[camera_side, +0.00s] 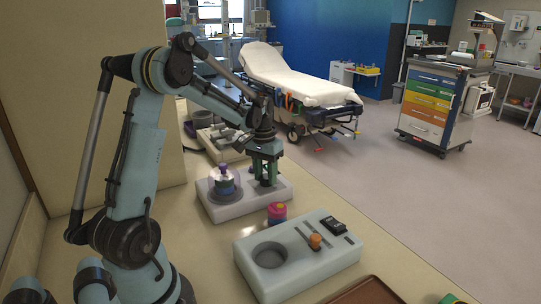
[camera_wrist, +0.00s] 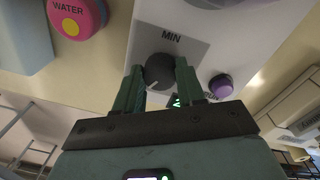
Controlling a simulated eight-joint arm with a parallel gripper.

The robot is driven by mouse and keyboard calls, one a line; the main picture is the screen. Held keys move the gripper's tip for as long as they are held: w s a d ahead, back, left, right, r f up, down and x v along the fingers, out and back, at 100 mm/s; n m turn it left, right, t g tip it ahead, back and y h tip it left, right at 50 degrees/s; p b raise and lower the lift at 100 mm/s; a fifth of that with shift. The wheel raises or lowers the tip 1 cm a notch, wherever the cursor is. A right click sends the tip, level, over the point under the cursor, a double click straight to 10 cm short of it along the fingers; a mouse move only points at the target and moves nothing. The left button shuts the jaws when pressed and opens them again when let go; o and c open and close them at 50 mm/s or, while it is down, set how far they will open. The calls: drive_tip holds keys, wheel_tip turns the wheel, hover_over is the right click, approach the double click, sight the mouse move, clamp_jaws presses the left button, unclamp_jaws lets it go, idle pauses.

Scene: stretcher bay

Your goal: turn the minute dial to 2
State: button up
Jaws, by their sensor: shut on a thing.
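The minute dial (camera_wrist: 160,71) is a dark round knob on a pale panel, under the label MIN, in the wrist view. A light pointer mark shows on its lower left part; the numbers around it cannot be read. My gripper (camera_wrist: 161,82) has one finger on each side of the dial and is shut on it. A small green lit display (camera_wrist: 178,101) shows partly between the fingers. In the side view my gripper (camera_side: 265,178) points down at the right part of the white unit (camera_side: 236,207), and hides the dial there.
A purple button (camera_wrist: 221,86) sits beside the dial. A pink WATER container (camera_side: 277,212) stands just in front. A pale block (camera_side: 300,262) with a round well and an orange knob (camera_side: 315,241) lies nearer.

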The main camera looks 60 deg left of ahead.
sight(264, 176)
drive_tip(key=shift+n, duration=0.6)
drive_tip(key=o, duration=1)
drive_tip(key=shift+o, duration=0.2)
drive_tip(key=shift+r, duration=0.1)
wheel_tip(264, 176, up, 12)
drive_tip(key=shift+s+a, duration=0.15)
drive_tip(key=shift+a, duration=0.05)
drive_tip(key=s+d+f+m+t, duration=0.2)
drive_tip(key=s+d+m+t, duration=0.1)
drive_tip(key=d, duration=0.9)
drive_tip(key=s+d+f+m+t, duration=0.2)
drive_tip(key=s+d+m+t, duration=0.1)
drive_tip(key=d, duration=0.9)
drive_tip(key=shift+s+m+t, duration=0.4)
drive_tip(key=shift+s+t, duration=0.1)
